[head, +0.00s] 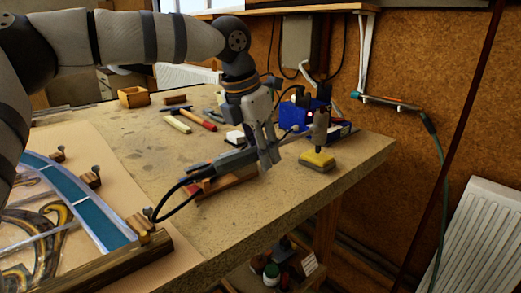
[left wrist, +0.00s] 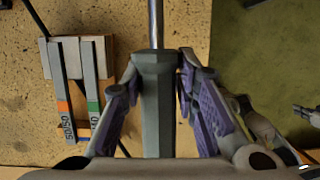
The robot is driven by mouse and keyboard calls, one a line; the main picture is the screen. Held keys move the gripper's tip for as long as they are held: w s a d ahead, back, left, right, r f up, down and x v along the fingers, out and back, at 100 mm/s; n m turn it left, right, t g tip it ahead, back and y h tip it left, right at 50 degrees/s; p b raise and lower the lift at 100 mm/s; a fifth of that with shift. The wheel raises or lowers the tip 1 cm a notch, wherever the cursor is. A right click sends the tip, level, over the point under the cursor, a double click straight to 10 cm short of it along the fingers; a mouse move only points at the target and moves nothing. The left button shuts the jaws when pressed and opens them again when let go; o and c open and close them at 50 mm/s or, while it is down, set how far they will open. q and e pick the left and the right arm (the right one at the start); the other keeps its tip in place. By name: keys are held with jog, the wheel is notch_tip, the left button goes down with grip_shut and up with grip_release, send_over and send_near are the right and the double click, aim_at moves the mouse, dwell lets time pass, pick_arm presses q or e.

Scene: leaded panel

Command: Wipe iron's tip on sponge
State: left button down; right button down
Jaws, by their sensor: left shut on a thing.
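The soldering iron is gripped by my left gripper (head: 267,153), which is shut on its grey handle. In the head view the handle (head: 236,159) points left, with a black cable at its rear end; its thin shaft runs right toward the sponge. In the left wrist view the handle (left wrist: 157,100) lies between the fingers of the gripper (left wrist: 157,85), and the metal shaft leaves the top edge, so the tip is hidden there. The yellow sponge (head: 318,158) sits on a grey base near the bench's right end, right of the gripper. My right gripper is not in view.
A grey upright thing (head: 320,127) stands above or behind the sponge; I cannot tell which. The panel (head: 85,205) lies left.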

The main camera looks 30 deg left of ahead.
pick_arm(q)
jog(key=shift+f, duration=0.35)
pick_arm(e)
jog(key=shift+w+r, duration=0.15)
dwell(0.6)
pick_arm(q)
jog(key=shift+f, duration=0.1)
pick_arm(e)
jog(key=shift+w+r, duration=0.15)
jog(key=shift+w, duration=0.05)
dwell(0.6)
pick_arm(q)
jog(key=shift+s, duration=0.15)
jog(key=shift+s+a+p, duration=0.2)
jog(key=shift+s+p, duration=0.15)
jog(key=shift+s, duration=0.15)
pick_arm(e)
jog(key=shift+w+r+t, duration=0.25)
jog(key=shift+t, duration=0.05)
pick_arm(q)
jog(key=shift+w+f, duration=0.1)
jog(key=shift+w, duration=0.05)
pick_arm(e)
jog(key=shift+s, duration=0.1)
